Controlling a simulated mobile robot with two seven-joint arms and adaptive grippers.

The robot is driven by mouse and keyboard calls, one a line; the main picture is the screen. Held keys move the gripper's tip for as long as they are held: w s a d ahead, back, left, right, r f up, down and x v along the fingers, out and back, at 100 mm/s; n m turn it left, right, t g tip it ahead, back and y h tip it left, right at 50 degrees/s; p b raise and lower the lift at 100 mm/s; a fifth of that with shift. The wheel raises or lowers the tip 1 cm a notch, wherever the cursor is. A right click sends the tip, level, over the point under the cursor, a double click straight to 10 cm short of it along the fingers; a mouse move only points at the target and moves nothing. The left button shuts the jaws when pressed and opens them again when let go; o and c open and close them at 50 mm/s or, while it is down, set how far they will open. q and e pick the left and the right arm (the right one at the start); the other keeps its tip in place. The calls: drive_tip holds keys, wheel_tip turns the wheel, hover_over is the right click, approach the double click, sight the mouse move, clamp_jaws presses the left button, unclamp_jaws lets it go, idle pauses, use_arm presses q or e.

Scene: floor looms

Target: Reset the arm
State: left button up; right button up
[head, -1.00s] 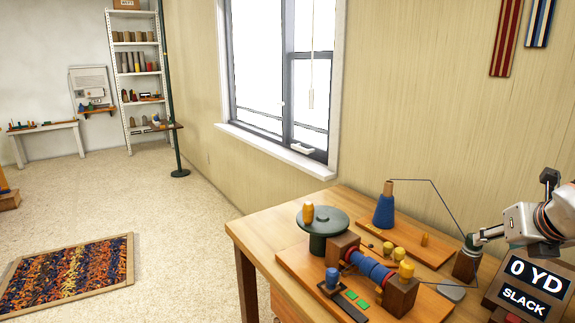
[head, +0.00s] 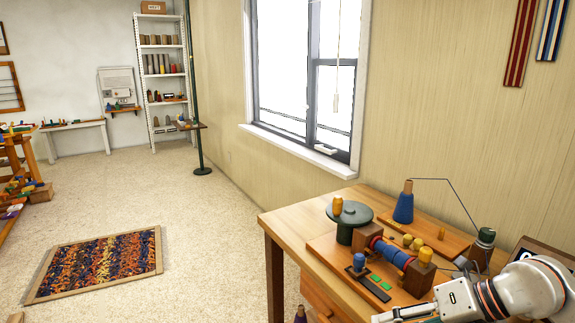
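My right arm comes in from the lower right corner, in front of the wooden table (head: 290,233). Its white links and wrist show low in the head view, and the fingertips cannot be made out clearly. On the table are a blue thread cone (head: 403,208), a round dark green turntable (head: 349,213) with a yellow spool (head: 337,205) on it, and a winder with a blue-wound roller (head: 392,254). A dark thread runs from the cone to a post (head: 486,237) at the right. My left gripper is out of view.
A dark sign (head: 535,247) at the table's right is mostly hidden by my arm. A framed woven rug (head: 100,262) lies on the floor at left. A shelf (head: 161,80) and a small table (head: 78,125) stand far back. The floor between is clear.

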drive_tip(key=s+a+r+m+t+y+p, duration=0.1)
drive_tip(key=a+r+m+t+y, duration=0.1)
drive_tip(key=a+m+t+y, duration=0.25)
drive_tip(key=s+a+r+m+t+y+p, duration=0.1)
drive_tip(key=s+a+r+m+y+p, duration=0.15)
drive_tip(key=a+m+y, duration=0.35)
drive_tip(key=d+f+m+t+h+p, duration=0.1)
drive_tip(key=d+f+m+t+h, duration=0.2)
drive_tip(key=f+m+h, duration=0.35)
drive_tip(key=d+f+m+t+h, duration=0.2)
drive_tip(key=d+f+m+h, duration=0.1)
drive_tip(key=f+m+h, duration=0.4)
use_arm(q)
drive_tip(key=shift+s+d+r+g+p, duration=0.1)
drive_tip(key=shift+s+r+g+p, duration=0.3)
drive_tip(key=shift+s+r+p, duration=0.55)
use_arm(e)
drive_tip(key=s+f+m+g+h, duration=0.2)
drive_tip(key=s+f+m+g, duration=0.3)
drive_tip(key=s+f, duration=0.8)
wheel_tip(320, 180, down, 3)
drive_tip(key=shift+s+a+r+m, duration=0.15)
drive_tip(key=shift+s+m, duration=0.15)
drive_tip(key=shift+m, duration=0.7)
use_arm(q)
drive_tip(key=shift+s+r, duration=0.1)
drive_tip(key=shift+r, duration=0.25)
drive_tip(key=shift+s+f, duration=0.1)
use_arm(e)
drive_tip(key=shift+w, duration=0.1)
